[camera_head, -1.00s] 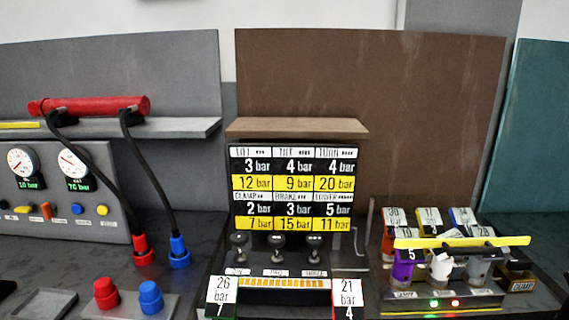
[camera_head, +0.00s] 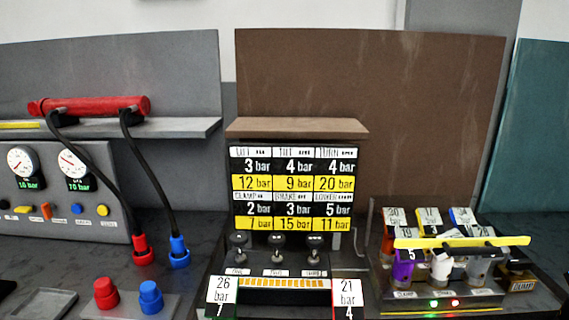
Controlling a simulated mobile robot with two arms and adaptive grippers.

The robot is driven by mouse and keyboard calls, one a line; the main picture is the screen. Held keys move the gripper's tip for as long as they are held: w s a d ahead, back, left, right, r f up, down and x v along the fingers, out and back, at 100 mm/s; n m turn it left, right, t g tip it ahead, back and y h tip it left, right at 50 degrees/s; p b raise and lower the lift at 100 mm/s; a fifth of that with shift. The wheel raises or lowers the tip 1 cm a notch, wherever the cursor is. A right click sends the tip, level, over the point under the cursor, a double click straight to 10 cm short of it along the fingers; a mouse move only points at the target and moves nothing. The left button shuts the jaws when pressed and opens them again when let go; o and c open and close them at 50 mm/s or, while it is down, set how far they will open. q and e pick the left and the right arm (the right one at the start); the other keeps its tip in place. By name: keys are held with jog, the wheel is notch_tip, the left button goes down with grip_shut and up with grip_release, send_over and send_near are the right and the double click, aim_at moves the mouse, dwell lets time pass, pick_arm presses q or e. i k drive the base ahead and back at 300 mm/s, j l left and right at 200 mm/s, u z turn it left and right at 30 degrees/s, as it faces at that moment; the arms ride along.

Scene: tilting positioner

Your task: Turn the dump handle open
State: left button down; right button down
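A block labelled DUMP (camera_head: 522,286) sits at the right end of the valve bank, at the lower right. A dark piece (camera_head: 516,261) stands on top of it, just under the right end of a yellow bar. Which way this dark piece is turned is too small to tell. Neither of my grippers is in view, and nothing is seen touching the dump block.
The yellow bar (camera_head: 461,242) runs across above the coloured levers, such as a purple one (camera_head: 402,271). Red and green lights (camera_head: 443,304) glow in front. A pressure board (camera_head: 293,188) with three dark knobs stands in the middle. Hoses and gauges are at left.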

aim_at(517, 266)
jog(key=z, duration=1.45)
jog(key=i+l+u, duration=0.15)
jog(key=l, duration=0.2)
jog(key=i+l+u, duration=0.1)
jog(key=l, duration=0.3)
jog(key=i+l+u, duration=0.15)
jog(key=i+l, duration=0.15)
jog(key=l, duration=0.1)
